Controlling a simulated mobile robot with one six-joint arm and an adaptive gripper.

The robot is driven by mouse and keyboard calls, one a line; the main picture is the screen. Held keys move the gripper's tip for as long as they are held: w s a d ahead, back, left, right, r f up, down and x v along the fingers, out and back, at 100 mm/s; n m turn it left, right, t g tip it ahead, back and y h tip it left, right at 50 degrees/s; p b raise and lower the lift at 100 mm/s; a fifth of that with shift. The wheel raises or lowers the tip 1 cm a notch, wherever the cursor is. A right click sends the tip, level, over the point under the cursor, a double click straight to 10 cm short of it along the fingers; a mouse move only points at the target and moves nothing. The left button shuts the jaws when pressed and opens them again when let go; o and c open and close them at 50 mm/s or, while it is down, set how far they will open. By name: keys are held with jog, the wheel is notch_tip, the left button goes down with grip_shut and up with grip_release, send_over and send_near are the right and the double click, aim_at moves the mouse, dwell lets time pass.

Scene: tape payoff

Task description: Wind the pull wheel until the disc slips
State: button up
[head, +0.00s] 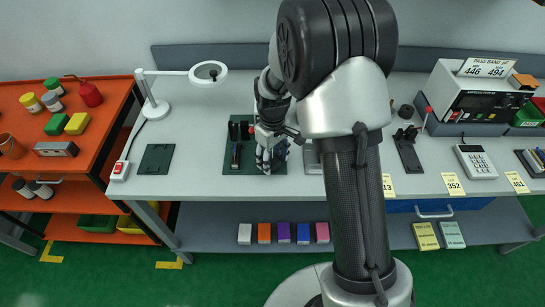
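My gripper (271,163) is over the right part of a dark green mat (239,168) on the grey workbench. My arm comes down across the middle of the head view. The fingers are small and overlap dark parts, so I cannot tell whether they are open, shut or touching anything. Just left of the gripper, a dark upright fixture (236,155) stands on the mat. I cannot make out the pull wheel or the disc; they may be hidden behind my gripper and arm, or be too small.
A white magnifier lamp (152,107), a dark green pad (156,159) and a red switch box (120,170) are to the left. A black stand (407,150), a tester (478,95) and a calculator (476,162) are to the right. Bare bench lies between pad and mat.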

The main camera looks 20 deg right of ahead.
jog(key=c, duration=0.7)
jog(key=m+p, duration=0.2)
jog(key=m, duration=0.3)
jog(key=shift+r+m, duration=0.1)
jog(key=shift+m, duration=0.3)
jog(key=m+p, duration=0.1)
jog(key=m, duration=0.5)
jog(key=shift+m, duration=0.3)
jog(key=o, duration=1.1)
jog(key=shift+c, duration=0.2)
